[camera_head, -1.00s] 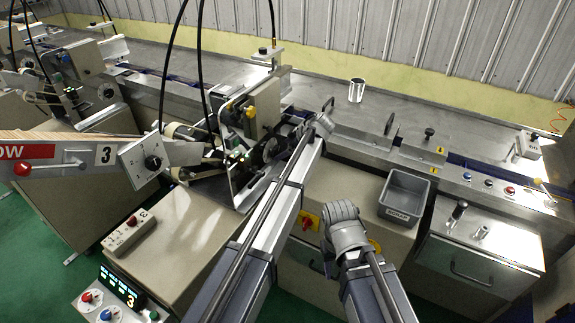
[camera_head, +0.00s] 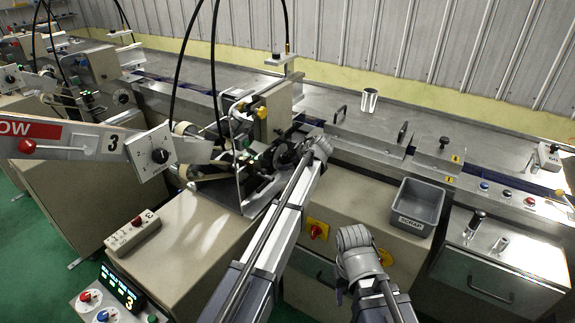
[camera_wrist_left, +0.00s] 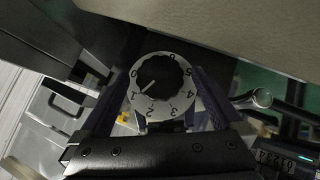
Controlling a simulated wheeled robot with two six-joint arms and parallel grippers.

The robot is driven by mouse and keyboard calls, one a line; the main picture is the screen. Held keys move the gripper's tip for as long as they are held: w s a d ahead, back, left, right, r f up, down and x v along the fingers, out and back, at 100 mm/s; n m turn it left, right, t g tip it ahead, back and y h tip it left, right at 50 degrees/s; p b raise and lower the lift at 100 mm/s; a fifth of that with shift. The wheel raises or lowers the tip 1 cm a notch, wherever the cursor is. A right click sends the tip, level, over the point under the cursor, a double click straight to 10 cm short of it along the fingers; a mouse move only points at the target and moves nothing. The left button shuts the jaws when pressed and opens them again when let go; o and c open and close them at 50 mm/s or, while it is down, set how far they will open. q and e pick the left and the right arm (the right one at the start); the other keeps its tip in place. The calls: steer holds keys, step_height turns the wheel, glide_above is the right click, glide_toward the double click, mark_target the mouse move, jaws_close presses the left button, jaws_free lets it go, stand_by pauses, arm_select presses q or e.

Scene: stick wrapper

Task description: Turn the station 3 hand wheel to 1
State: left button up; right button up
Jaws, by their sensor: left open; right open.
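The station 3 hand wheel (camera_head: 283,157) is a dark round part on the station's near side, partly covered by my left gripper in the head view. In the left wrist view a round white dial (camera_wrist_left: 176,104) with numbers and a black knob (camera_wrist_left: 163,74) fills the middle. The knob's white pointer line is directed at about 1. My left gripper (camera_head: 318,148) is at the wheel. Its open fingers (camera_wrist_left: 155,105) show on both sides of the dial; I cannot tell whether they touch it. My right gripper (camera_head: 356,240) is empty, low in front of the cabinet.
The station 3 sign (camera_head: 62,137) and a square switch plate (camera_head: 140,140) stand left of the station. A grey scrap bin (camera_head: 432,203) is on the right, a metal cup (camera_head: 369,100) on the conveyor bench. A red knob on a yellow plate (camera_head: 318,221) is below my left gripper.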

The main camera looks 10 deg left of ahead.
arm_select(q)
steer(key=shift+w+a+f, duration=0.35)
steer(key=shift+f, duration=0.05)
arm_select(e)
steer(key=shift+f, duration=0.35)
arm_select(q)
steer(key=c, duration=1.4)
steer(key=shift+o, duration=0.2)
steer(key=shift+r, duration=0.1)
